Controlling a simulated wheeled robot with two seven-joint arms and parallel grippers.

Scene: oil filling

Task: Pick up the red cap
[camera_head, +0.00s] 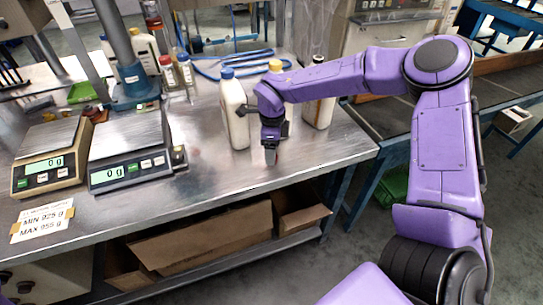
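My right gripper (271,156) points down over the front right part of the metal table (215,188), in front of the white bottles. A small reddish patch shows at its fingertips, but it is too small to tell whether this is a loose red cap, or whether the fingers are open or shut on it. A red cap (166,60) tops a small clear bottle at the back left, well away from my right gripper. My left gripper is not in view.
White bottles with a blue cap (227,73) and a yellow cap (275,65) stand close behind my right gripper. Two scales (131,140) (48,165) reading 0 g stand at the left. The front middle of the table is clear.

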